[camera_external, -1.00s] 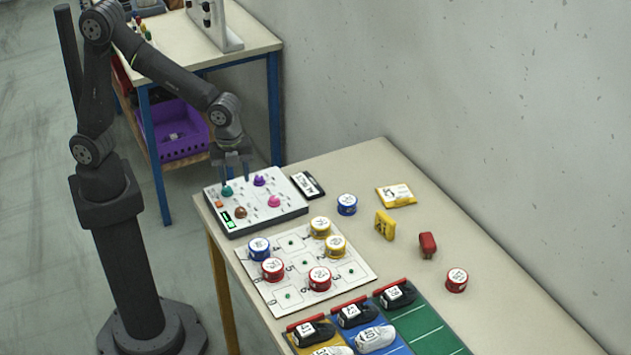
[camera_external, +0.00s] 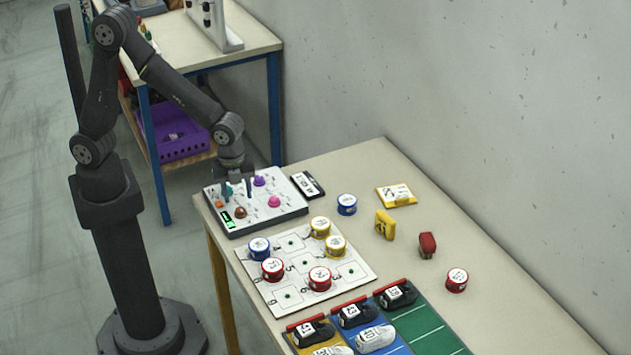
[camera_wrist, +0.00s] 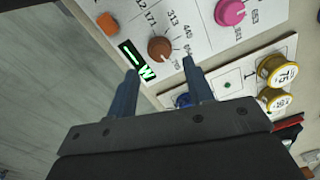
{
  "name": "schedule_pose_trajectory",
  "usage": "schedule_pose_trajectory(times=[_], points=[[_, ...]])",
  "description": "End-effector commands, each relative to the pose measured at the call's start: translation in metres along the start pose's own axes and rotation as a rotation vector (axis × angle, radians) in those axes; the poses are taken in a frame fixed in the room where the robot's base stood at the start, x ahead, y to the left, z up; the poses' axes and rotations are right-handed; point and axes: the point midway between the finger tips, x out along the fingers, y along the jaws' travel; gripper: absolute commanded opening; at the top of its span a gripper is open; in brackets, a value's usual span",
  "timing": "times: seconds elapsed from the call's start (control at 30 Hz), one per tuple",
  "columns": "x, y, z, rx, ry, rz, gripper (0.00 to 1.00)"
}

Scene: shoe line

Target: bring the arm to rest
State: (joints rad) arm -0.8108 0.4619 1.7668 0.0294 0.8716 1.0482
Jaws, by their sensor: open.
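My gripper (camera_external: 238,190) is open and empty. In the external view it hangs pointing down over the white control panel (camera_external: 288,208), at the panel's left part. The teal knob is partly hidden by a finger there. In the wrist view my two fingers (camera_wrist: 159,78) stand apart, with the brown knob (camera_wrist: 160,48) just beyond their tips and a lit green display (camera_wrist: 136,60) near the left finger. Whether the fingers touch the panel cannot be told.
A white board (camera_external: 270,290) with several round tins lies in front of the panel. Shoes on coloured lanes (camera_external: 425,328) stand at the front. The table's right part is mostly free.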

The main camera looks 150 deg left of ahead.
Motion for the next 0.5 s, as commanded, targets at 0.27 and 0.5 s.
schedule_pose_trajectory(times=[0.27,0.5], points=[[0.046,0.0,0.0,-0.03,-0.002,0.0,0.48],[0.045,0.0,0.0,-0.221,-0.011,0.0,0.48]])
